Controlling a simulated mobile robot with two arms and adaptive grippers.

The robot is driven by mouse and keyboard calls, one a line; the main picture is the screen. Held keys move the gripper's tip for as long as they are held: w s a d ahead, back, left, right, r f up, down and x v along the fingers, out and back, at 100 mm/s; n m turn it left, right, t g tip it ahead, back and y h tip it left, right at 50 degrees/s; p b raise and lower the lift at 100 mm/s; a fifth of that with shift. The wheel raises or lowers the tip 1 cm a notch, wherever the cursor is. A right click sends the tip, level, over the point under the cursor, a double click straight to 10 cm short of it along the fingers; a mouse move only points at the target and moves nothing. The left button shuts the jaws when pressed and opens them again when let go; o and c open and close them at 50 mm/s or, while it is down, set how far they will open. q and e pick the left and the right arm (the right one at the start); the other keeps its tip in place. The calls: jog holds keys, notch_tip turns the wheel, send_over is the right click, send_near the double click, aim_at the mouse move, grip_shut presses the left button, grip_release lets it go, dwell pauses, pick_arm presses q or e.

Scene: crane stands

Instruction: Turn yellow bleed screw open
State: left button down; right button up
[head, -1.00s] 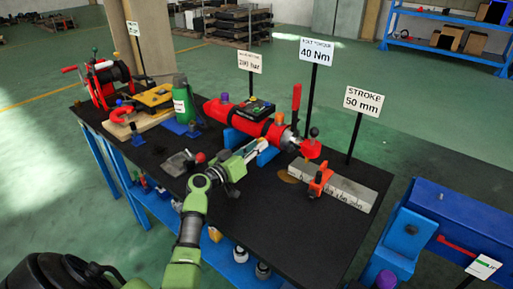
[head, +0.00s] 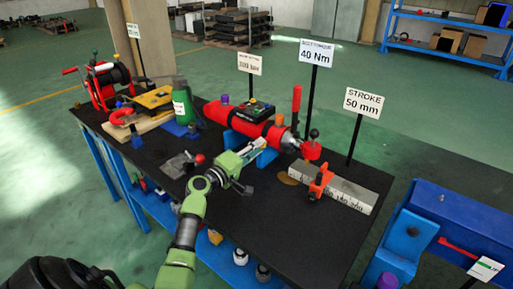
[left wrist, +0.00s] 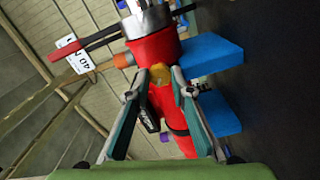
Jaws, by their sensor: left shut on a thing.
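The red cylinder (head: 240,124) lies on blue supports on the black table. My left gripper (head: 263,146) reaches its near side from the left in the head view. In the left wrist view, the two fingers (left wrist: 173,72) converge against the red cylinder (left wrist: 155,55). A yellow piece (left wrist: 162,98), which looks like the bleed screw, shows between the fingers. The gripper is shut on it, but the exact contact is partly hidden by the fingers. My right gripper is in neither view.
A red upright lever (head: 296,104) and a red clamp (head: 320,181) on a marked grey bar (head: 345,192) are to the right. A green bottle (head: 182,104) stands left of the cylinder. Sign posts rise behind. The table's front right is clear.

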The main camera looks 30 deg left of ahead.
pick_arm(q)
jog(key=shift+n+p, duration=1.3)
jog(key=shift+n, duration=2.9)
jog(key=c, duration=1.8)
grip_release()
jog(key=s, duration=0.8)
jog(key=s+a, duration=0.1)
jog(key=s, duration=0.3)
